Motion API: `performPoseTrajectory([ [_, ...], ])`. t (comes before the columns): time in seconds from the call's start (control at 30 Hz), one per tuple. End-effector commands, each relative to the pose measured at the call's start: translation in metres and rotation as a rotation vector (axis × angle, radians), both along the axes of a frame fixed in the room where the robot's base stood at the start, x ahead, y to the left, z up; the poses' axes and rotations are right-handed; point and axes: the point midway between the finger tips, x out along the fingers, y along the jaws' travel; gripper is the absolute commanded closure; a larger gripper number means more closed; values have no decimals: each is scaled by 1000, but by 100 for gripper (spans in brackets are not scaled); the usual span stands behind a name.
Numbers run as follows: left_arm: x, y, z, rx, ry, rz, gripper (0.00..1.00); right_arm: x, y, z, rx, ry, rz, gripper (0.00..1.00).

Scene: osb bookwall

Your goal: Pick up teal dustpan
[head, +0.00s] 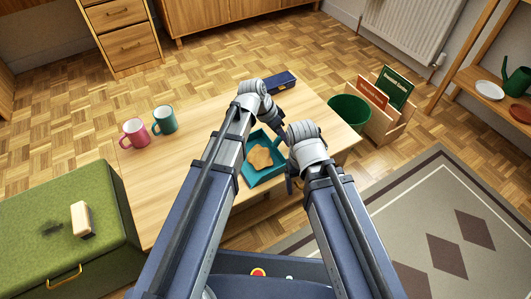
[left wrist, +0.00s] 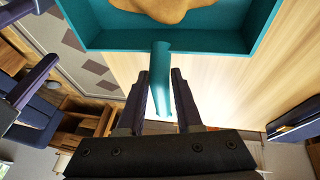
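The teal dustpan (head: 248,176) is a square pan with a light brown heap (head: 260,156) in it, over the middle of the wooden table. In the left wrist view the near wall of the dustpan (left wrist: 215,42) fills the top. In the head view my left gripper (head: 280,130) is at the pan's upper right. My right gripper (head: 290,184) is by the pan's right side; its fingers are mostly hidden.
The table (head: 205,155) also holds a pink mug (head: 133,133), a teal mug (head: 164,120) and a dark blue box (head: 280,82). A green bin (head: 348,112) and a wooden book crate (head: 381,125) stand at the right. A green chest (head: 70,225) is at the lower left.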

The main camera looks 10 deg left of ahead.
Motion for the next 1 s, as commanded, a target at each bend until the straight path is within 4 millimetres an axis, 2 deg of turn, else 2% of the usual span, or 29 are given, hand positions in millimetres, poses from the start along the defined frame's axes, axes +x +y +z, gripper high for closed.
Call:
performPoseTrajectory([
  [0.03,0,0,0,0,0,0,73,0,0,0,0,0,0,15],
  [0.2,0,0,0,0,0,0,92,0,0,0,0,0,0,15],
  [0.3,0,0,0,0,0,0,100,0,0,0,0,0,0,15],
  [0.77,0,0,2,0,0,0,100,0,0,2,0,0,0,15],
  [1.0,0,0,18,0,0,0,100,0,0,18,0,0,2,15],
])
